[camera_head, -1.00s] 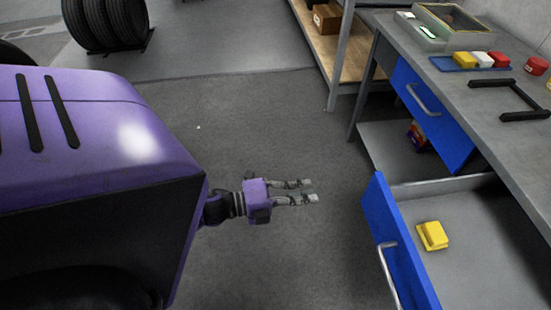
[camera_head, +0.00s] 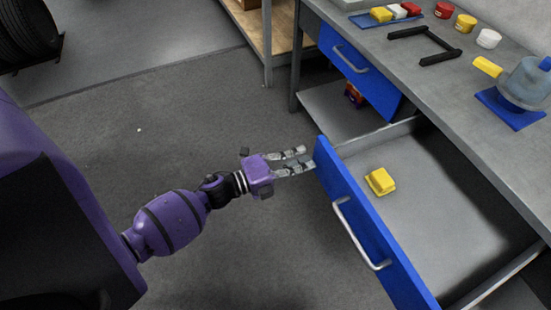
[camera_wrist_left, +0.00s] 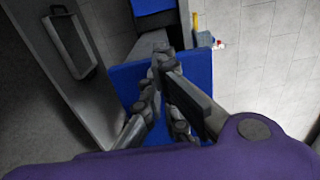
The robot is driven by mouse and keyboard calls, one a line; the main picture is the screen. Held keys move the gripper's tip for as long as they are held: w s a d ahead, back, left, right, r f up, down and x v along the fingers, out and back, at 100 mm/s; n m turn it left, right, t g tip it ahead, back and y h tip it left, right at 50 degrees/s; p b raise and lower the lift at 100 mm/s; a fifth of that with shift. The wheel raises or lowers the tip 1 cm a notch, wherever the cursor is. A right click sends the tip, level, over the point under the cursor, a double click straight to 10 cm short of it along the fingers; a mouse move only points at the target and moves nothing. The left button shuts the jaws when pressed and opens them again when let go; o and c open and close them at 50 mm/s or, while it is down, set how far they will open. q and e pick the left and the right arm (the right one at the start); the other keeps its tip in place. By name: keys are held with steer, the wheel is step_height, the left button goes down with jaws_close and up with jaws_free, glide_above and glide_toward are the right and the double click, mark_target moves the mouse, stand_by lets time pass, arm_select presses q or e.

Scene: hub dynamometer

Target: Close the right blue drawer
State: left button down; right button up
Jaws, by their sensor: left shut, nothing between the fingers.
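The right blue drawer (camera_head: 365,224) is pulled well out of the grey workbench, with a silver handle (camera_head: 357,236) on its front. A yellow block-like object (camera_head: 380,181) lies inside it. My left gripper (camera_head: 303,160) is shut and empty, just left of the far end of the drawer front. Its tips look close to that edge; I cannot tell if they touch. In the left wrist view, the fingers (camera_wrist_left: 162,62) come together in front of a blue panel (camera_wrist_left: 122,88). My right gripper is not in view.
Another blue drawer (camera_head: 352,68) sits farther back under the workbench top (camera_head: 440,90). On the bench are a black bracket (camera_head: 425,45), coloured pots and a blue-based device (camera_head: 510,110). A shelf stands behind. The floor (camera_head: 200,120) left of the drawers is clear.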

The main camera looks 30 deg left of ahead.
arm_select(q)
steer(key=shift+w+d, duration=0.35)
steer(key=shift+w, duration=0.1)
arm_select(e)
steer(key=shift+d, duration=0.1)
